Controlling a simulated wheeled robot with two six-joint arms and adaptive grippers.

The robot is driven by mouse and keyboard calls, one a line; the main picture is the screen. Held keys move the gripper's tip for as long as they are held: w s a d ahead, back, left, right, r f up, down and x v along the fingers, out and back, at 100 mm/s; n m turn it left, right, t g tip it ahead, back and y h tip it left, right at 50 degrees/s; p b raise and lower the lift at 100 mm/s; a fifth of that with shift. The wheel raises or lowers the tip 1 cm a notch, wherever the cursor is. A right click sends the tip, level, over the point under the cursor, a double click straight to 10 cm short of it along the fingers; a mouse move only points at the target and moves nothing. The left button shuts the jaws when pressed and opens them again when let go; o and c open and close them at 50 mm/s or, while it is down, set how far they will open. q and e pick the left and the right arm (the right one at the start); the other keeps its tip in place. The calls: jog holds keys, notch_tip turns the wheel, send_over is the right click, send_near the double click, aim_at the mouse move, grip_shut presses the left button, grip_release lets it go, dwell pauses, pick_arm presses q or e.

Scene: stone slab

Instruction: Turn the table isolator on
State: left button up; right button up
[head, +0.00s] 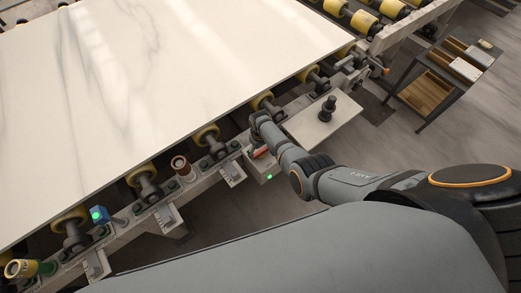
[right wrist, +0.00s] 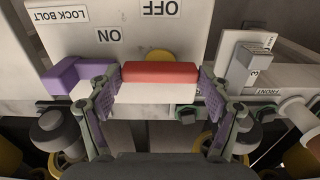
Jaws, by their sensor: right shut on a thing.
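The isolator is a pale box (right wrist: 85,40) on the table's front rail, with upside-down ON and OFF labels in the right wrist view. Its red handle (right wrist: 160,72) lies crosswise there, in front of a partly hidden yellow disc (right wrist: 160,56). My right gripper (right wrist: 160,90) has a finger at each end of the handle and is shut on it. In the head view the red handle (head: 260,152) shows beside my right gripper (head: 257,132), and a green light (head: 269,177) glows on the box. My left gripper is out of view.
A white stone slab (head: 140,70) lies on yellow rollers behind the rail. A purple part (right wrist: 75,75) sits by a LOCK BOLT label. A shelf trolley (head: 445,75) stands right.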

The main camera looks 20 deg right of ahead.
aim_at(261, 152)
dwell(0.4)
jog(key=o, duration=1.1)
jog(key=shift+r, duration=0.15)
notch_tip(261, 152, up, 12)
